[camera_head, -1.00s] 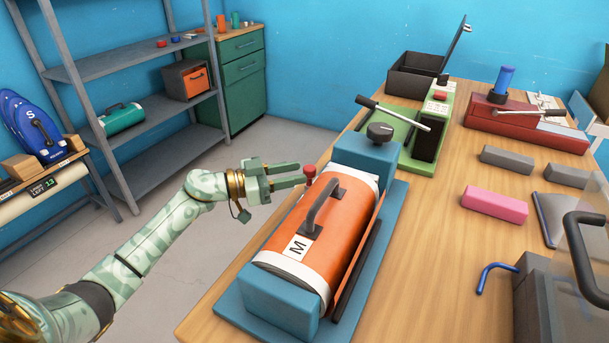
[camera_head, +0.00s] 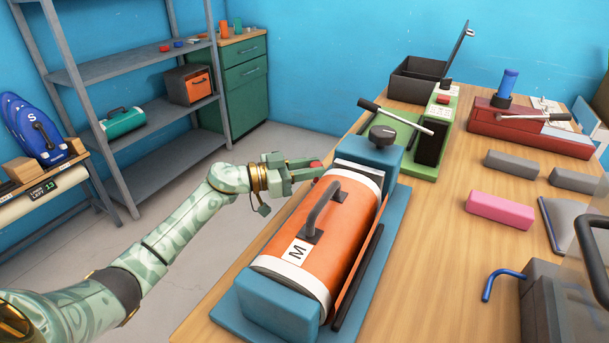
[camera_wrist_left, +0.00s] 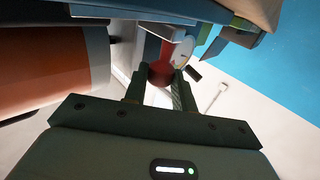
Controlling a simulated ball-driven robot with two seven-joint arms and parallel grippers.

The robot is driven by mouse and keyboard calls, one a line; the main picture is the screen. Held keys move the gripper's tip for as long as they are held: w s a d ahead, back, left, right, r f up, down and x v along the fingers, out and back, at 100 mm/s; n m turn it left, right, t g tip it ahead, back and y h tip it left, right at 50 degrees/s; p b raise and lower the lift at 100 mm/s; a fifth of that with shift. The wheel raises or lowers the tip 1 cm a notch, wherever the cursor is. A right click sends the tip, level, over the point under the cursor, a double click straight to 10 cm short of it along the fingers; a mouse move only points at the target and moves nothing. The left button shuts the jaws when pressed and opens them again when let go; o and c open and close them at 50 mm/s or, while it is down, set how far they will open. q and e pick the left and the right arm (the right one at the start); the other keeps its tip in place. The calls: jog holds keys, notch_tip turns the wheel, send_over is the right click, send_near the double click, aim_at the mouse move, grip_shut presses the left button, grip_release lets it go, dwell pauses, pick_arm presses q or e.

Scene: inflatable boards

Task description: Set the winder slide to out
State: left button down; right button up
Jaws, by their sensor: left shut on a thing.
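The winder (camera_head: 318,235) is an orange roll marked M with a grey handle, held between blue end blocks on a blue base. Its red slide knob (camera_head: 316,164) is at its left side, close to the far block. My left gripper (camera_head: 317,169) reaches in from the left and is shut on this knob, partly hiding it. In the left wrist view the red knob (camera_wrist_left: 160,74) shows between the fingertips. I cannot read the slide's in or out setting. My right gripper is not in view.
A black dial (camera_head: 383,134) tops the winder's far block. Behind it stands a green press (camera_head: 405,155) with a lever, and a red press (camera_head: 530,130). A pink bar (camera_head: 500,208) and grey bars lie to the right. Open floor lies left of the table.

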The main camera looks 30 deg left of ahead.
pick_arm(q)
jog(key=shift+w, duration=0.8)
jog(key=shift+w+a, duration=0.1)
jog(key=shift+w, duration=0.05)
jog(key=shift+r, duration=0.15)
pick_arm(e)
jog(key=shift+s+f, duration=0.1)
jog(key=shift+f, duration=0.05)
